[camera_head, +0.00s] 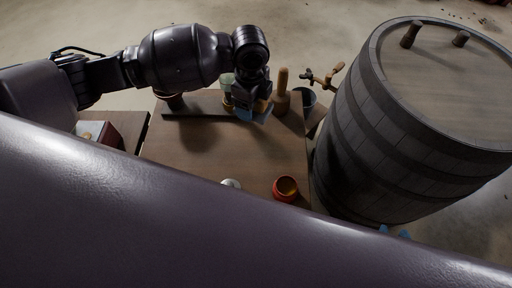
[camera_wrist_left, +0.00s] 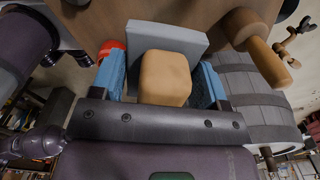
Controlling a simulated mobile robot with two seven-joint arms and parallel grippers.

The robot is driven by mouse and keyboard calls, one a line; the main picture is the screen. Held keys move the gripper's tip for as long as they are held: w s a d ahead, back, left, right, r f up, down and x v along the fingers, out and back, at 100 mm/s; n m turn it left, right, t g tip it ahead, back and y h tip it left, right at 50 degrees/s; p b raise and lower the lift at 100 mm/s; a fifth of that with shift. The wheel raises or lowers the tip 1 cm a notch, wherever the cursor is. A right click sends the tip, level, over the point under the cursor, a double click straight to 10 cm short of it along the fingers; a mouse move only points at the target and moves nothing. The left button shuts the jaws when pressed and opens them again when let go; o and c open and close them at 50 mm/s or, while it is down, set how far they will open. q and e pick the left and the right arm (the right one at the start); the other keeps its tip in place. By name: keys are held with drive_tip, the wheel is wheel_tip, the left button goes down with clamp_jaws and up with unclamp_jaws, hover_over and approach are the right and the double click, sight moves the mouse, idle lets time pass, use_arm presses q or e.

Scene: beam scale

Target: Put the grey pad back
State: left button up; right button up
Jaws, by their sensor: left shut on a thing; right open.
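The grey pad (camera_wrist_left: 165,36) is a flat grey block at the tips of my left gripper (camera_wrist_left: 162,80) in the left wrist view. A rounded tan block (camera_wrist_left: 166,78) sits between the fingers in front of the pad; I cannot tell whether the two are joined. In the head view, my left gripper (camera_head: 253,112) is low over the far side of the wooden table (camera_head: 190,150), and the pad is not clear there. Blue tips of my right gripper (camera_head: 394,232) show at the barrel's foot, open; the rest is hidden.
A red pot (camera_head: 286,188) and a partly hidden white object (camera_head: 231,183) are at the near side. A large barrel (camera_head: 375,120) blocks the right. The table's middle is clear.

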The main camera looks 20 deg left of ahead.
use_arm(q)
drive_tip(key=m, duration=0.3)
drive_tip(key=shift+w+d+r, duration=0.25)
drive_tip(key=shift+w+r, duration=0.05)
drive_tip(key=shift+r, duration=0.05)
drive_tip(key=shift+m+b, duration=0.3)
drive_tip(key=shift+m, duration=0.1)
drive_tip(key=shift+f, duration=0.35)
drive_tip(key=b, duration=0.2)
hover_over(255, 147)
wheel_tip(255, 147, down, 14)
drive_tip(key=shift+f, duration=2.55)
drive_tip(key=shift+w, duration=0.1)
use_arm(e)
wheel_tip(255, 147, down, 4)
drive_tip(key=shift+a+r, duration=0.1)
drive_tip(key=shift+r, duration=0.1)
use_arm(q)
drive_tip(key=shift+f, duration=0.1)
